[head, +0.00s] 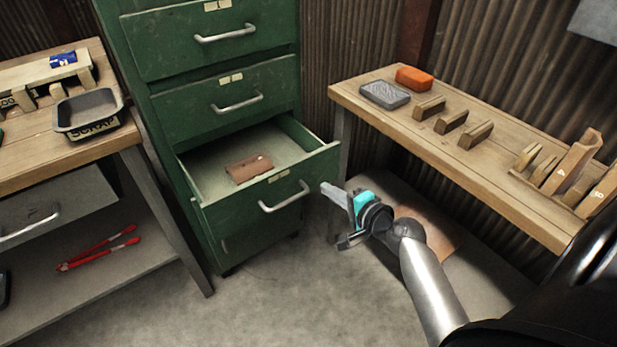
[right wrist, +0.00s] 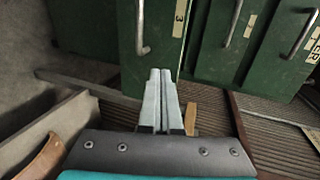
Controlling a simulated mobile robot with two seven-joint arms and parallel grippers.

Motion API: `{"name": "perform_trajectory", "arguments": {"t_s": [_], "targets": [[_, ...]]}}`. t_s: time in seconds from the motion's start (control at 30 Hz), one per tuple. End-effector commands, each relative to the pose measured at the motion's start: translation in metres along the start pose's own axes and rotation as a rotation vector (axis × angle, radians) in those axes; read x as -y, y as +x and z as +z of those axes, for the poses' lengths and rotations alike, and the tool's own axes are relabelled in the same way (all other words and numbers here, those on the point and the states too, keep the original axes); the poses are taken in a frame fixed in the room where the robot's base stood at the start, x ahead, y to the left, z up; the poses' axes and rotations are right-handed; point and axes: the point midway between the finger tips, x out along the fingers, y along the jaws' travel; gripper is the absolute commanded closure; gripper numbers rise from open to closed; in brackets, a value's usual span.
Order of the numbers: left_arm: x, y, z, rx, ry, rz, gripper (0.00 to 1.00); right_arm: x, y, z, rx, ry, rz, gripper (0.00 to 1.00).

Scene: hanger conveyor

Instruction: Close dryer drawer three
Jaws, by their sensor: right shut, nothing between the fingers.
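The green dryer cabinet (head: 220,65) stands in the middle of the head view. Its lowest visible drawer (head: 275,200) is pulled out, with a brown block (head: 249,169) lying inside. This drawer has a curved metal handle (head: 285,198). In the right wrist view the drawer front (right wrist: 165,35) bears a label reading 3 (right wrist: 181,16), and its handle (right wrist: 141,30) shows. My right gripper (head: 328,189) is shut and empty, just right of the drawer front and apart from the handle. Its closed fingertips (right wrist: 160,72) point at the drawer front. My left gripper is not in view.
The two drawers above, upper (head: 205,45) and middle (head: 225,100), are shut. A wooden bench (head: 450,130) at right holds blocks and an orange item (head: 414,78). Another bench (head: 115,140) at left holds a scrap tray (head: 90,108). The floor before the cabinet is clear.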

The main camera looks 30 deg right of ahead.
Motion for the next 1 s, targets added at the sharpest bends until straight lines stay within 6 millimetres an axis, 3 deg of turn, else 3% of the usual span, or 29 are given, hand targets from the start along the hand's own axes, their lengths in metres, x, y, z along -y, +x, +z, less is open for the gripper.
{"name": "perform_trajectory", "arguments": {"t_s": [0.5, 0.7, 1.0], "targets": [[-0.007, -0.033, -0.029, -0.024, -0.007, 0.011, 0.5, 0.006, 0.07, 0.001, 0.001, 0.001, -0.001, 1.0], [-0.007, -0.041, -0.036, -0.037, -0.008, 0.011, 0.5, 0.01, 0.083, 0.001, 0.0, 0.001, 0.0, 1.0], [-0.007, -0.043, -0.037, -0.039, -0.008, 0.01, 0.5, 0.011, 0.086, 0.001, 0.0, 0.0, 0.001, 1.0]]}}
